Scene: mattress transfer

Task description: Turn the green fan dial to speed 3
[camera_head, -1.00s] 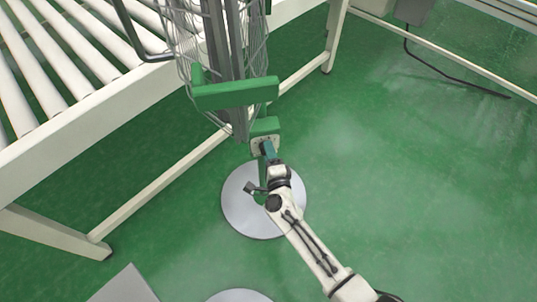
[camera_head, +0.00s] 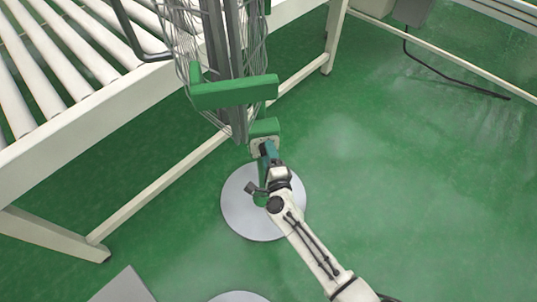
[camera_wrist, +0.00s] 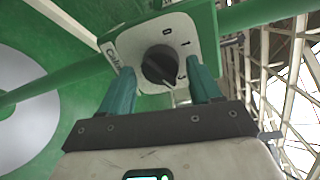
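The green fan (camera_head: 235,92) stands on a round grey base (camera_head: 238,222), with a wire cage at its top. Its black dial (camera_wrist: 160,66) sits on a white plate (camera_wrist: 125,50) in the wrist view. The marks 0 and 1 show above and right of the dial; the lower marks are partly hidden by a finger. The dial's ridge runs slantwise, toward the lower right. My gripper (camera_wrist: 161,72) is open, its two teal fingers on either side of the dial with gaps showing. I cannot tell how deep they reach. My gripper also shows at the fan's control box in the head view (camera_head: 267,152).
A white roller conveyor (camera_head: 60,130) stands left of and behind the fan, its legs and lower bar close by. A grey plate (camera_head: 125,287) and another round disc (camera_head: 240,297) lie at the front.

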